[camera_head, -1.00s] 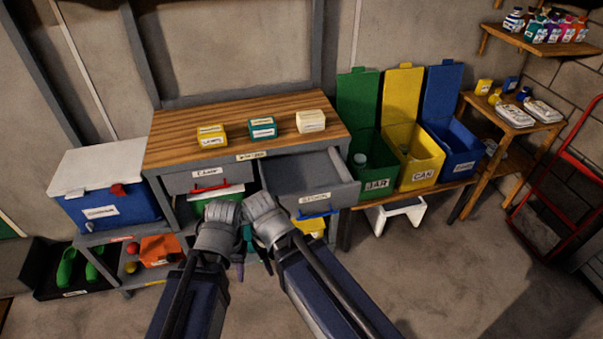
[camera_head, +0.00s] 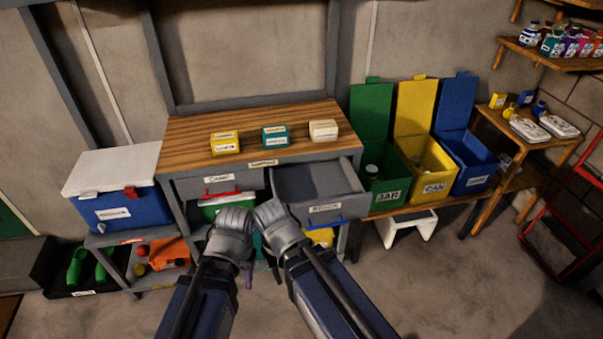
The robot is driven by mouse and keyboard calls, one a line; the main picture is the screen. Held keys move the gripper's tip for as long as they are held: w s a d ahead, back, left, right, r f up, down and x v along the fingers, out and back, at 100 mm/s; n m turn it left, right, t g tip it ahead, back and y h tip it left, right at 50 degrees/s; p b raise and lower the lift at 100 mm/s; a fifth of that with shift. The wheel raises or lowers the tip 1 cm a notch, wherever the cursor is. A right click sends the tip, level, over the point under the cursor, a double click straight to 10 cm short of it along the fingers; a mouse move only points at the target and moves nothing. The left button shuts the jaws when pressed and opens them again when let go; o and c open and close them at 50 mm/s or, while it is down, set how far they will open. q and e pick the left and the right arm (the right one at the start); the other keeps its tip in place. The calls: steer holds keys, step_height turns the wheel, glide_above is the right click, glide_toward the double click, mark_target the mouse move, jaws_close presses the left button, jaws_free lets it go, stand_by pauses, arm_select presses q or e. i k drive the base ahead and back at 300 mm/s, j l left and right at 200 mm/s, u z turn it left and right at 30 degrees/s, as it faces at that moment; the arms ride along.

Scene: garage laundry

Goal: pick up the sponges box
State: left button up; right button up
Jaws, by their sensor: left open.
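Three small labelled boxes stand in a row on the wooden worktop (camera_head: 190,133): a yellow box (camera_head: 225,143), a teal box (camera_head: 275,137) and a cream box (camera_head: 323,130). Their labels are too small to read, so I cannot tell which is the sponges box. My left gripper (camera_head: 249,277) is open, low in front of the cabinet and apart from the boxes; its wrist hides most of it. My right gripper (camera_head: 275,272) is beside it, mostly hidden behind its own wrist, and its jaws cannot be made out. Both are below and in front of the worktop.
An open, empty-looking grey drawer (camera_head: 318,190) juts out below the worktop, right of my wrists. A blue cooler (camera_head: 125,212) stands left. Open green (camera_head: 386,188), yellow (camera_head: 427,170) and blue (camera_head: 472,163) bins stand right. The floor at lower right is clear.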

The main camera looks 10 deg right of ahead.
mark_target(275, 137)
steer(key=i+j, duration=0.15)
steer(key=i, duration=0.8)
